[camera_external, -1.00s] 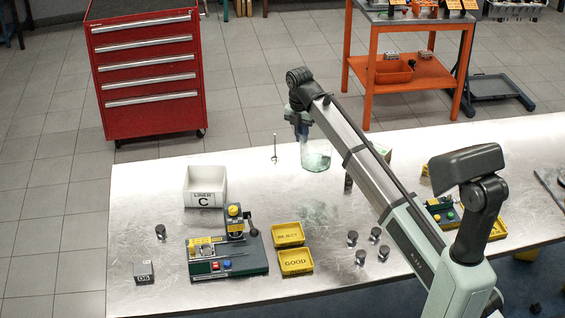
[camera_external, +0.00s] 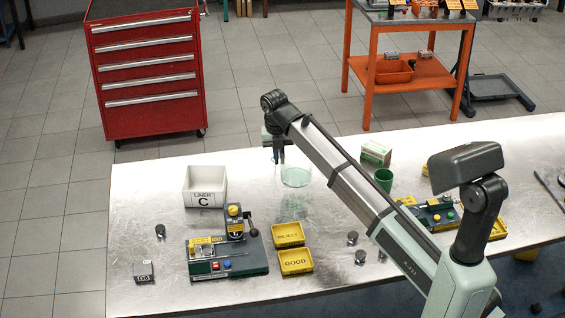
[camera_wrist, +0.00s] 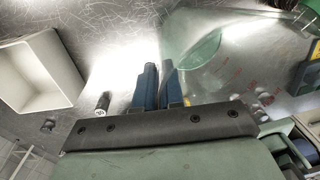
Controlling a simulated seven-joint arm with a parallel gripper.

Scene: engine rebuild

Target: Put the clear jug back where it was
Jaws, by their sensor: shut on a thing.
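The clear jug (camera_external: 296,177) has a faint green tint and looks upright in the external view. It hangs from my gripper (camera_external: 279,156), at the right of the fingers. A green glow on the table lies just below it; I cannot tell whether its base touches the table. In the wrist view the jug (camera_wrist: 202,52) shows as a see-through green shape beyond the fingertips. The blue fingers of my gripper (camera_wrist: 160,75) are close together on its near edge, which is hard to make out.
A white bin marked LINER C (camera_external: 205,187) stands left of the jug. Yellow REJECT (camera_external: 288,234) and GOOD (camera_external: 296,262) trays and a green-grey fixture (camera_external: 228,262) lie nearer. A green cup (camera_external: 384,179) and a box (camera_external: 376,152) stand at the right.

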